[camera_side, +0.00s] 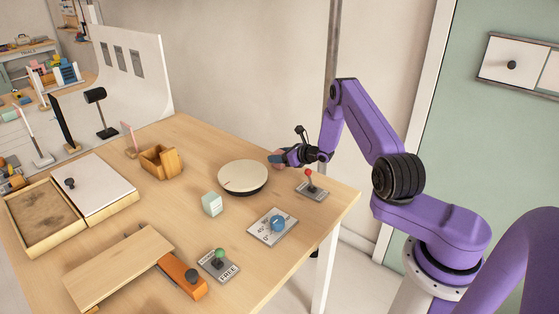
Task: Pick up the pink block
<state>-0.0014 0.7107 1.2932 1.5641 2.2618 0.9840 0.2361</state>
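I cannot make out a clear pink block. A thin pink upright piece (127,134) stands at the table's back left, beside the wooden box. A pale mint block (211,204) sits on the table in front of the round white disc. My gripper (279,159) is above the table, just right of the disc, pointing left and far from the pink piece. It is small and dark here, and I cannot tell whether its fingers are open or hold something.
The round white disc (243,177) is near my gripper. A red-knobbed lever (312,188), a blue dial plate (262,238) and a green-knobbed plate (228,269) lie at right and front. An open wooden box (160,163), a tray (14,206) and a board (119,264) fill the left.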

